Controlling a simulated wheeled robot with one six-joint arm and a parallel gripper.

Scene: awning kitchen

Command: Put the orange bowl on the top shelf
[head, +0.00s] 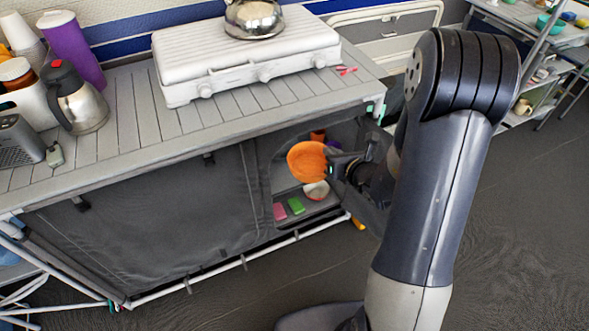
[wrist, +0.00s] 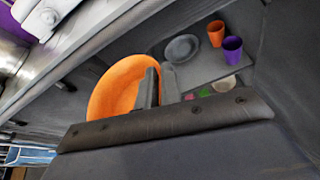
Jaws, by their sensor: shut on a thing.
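The orange bowl (head: 306,161) is at the open right-hand compartment of the grey fabric cupboard, with its round face tipped up on edge. My gripper (head: 332,168) is shut on the bowl's right edge. In the wrist view the bowl (wrist: 112,88) is at the left of my gripper's fingers (wrist: 158,86), large and close. The top shelf (wrist: 207,72) shows beyond it in the wrist view, bearing a grey dish (wrist: 181,48), an orange cup (wrist: 216,33) and a purple cup (wrist: 232,50). In the head view the bowl and my gripper hide most of this shelf.
Below are a pink block (head: 280,211), a green block (head: 296,205) and a pale bowl (head: 316,190). The counter (head: 130,135) overhangs the opening and carries a white stove (head: 245,55) with a kettle (head: 254,18). A closed fabric panel (head: 160,215) is left of the opening.

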